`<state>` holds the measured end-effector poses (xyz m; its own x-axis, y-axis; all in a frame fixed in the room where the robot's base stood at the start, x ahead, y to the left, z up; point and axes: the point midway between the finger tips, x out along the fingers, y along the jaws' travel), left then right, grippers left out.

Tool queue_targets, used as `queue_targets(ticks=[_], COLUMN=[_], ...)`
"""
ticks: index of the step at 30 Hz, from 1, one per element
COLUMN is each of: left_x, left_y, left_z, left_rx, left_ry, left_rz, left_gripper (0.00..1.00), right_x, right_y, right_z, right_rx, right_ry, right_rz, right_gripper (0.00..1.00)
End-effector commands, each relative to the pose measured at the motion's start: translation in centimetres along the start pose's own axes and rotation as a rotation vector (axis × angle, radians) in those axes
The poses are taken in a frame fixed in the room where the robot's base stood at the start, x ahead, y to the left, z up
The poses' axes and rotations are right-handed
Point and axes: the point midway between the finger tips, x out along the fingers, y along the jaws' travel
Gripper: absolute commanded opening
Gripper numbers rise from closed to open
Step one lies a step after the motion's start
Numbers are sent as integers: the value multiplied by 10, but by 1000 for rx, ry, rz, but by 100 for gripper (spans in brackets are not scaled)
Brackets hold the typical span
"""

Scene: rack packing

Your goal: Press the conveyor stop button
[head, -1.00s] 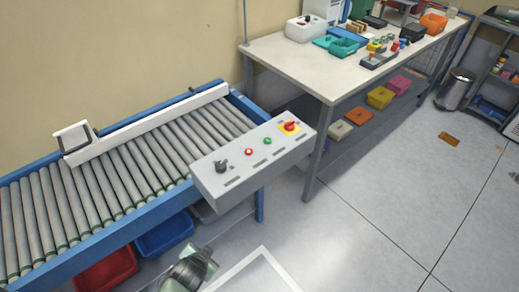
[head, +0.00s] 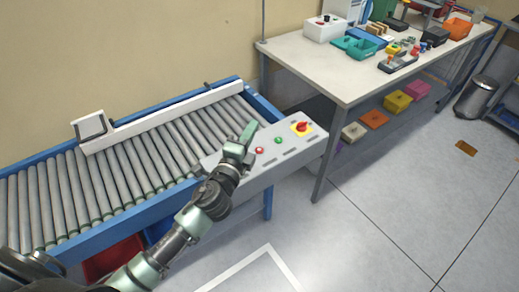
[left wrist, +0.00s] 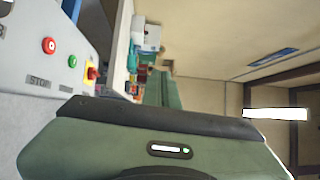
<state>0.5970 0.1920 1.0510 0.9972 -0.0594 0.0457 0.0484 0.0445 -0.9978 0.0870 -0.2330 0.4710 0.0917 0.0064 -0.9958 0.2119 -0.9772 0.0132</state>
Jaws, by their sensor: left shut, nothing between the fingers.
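The grey control panel (head: 285,153) is fixed to the conveyor's near right end. On it are a red button (head: 259,150), a green button (head: 278,140) and a red knob on a yellow plate (head: 301,127). The left wrist view shows the red button (left wrist: 49,46), with a "STOP" label below it, and the green button (left wrist: 72,61). My left gripper (head: 249,130) is shut and empty, above the panel's far-left part, to the left of the red button. It looks apart from the button. The panel's dark selector is hidden behind my left arm. My right gripper is not in view.
The roller conveyor (head: 150,165) has a white side guard (head: 165,119) along its far side. A worktable (head: 310,63) with tools and bins stands to the right. A blue bin and a red bin (head: 113,258) sit under the conveyor.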

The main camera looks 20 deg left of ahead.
Motion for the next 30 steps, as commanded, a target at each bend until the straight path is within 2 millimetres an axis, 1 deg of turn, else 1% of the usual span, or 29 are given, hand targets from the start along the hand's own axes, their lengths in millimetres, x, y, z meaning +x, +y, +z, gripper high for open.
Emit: queue_targets(ticks=[1, 2, 3, 5, 6, 8, 9, 11, 12, 13, 14, 15, 18, 21, 24, 27, 30], left_x=[13, 19, 27, 36, 41, 46, 50, 56, 60, 63, 67, 71, 77, 81, 83, 83, 83], left_y=[-19, -29, -41, -53, -55, -51, -44, -27, -14, -4, 6, 18, 38, 48, 54, 56, 57], left_z=[-13, -23, -37, -61, -75, -92, -99, -102, -97, -91, -83, -69, -37, -11, 7, 15, 17], left_rx=[132, 222, 351, 575, 727, 958, 1114, 1346, 1499, 1610, 1715, 1837, 2046, 2173, 2243, 2273, 2282], left_ry=[69, 115, 181, 290, 363, 471, 543, 654, 726, 781, 834, 902, 1025, 1108, 1160, 1185, 1192], left_rz=[-71, -114, -172, -259, -308, -368, -398, -424, -429, -425, -415, -394, -334, -276, -235, -214, -208], left_gripper=[0, 0, 0, 0, 0, 0, 0, 0, 0, 0, 0, 0, 0, 0, 0, 0, 0], right_x=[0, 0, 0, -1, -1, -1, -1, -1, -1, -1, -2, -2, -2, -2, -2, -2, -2], right_y=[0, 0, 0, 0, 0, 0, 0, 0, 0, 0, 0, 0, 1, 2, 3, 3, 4], right_z=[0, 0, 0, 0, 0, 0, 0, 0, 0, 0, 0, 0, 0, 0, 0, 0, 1], right_rx=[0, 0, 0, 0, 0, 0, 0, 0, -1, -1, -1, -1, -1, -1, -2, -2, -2], right_ry=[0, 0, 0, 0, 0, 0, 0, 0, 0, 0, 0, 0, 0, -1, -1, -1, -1], right_rz=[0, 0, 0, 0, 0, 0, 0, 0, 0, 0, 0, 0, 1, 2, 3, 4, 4], right_gripper=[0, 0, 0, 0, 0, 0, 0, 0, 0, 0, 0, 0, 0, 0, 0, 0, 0])
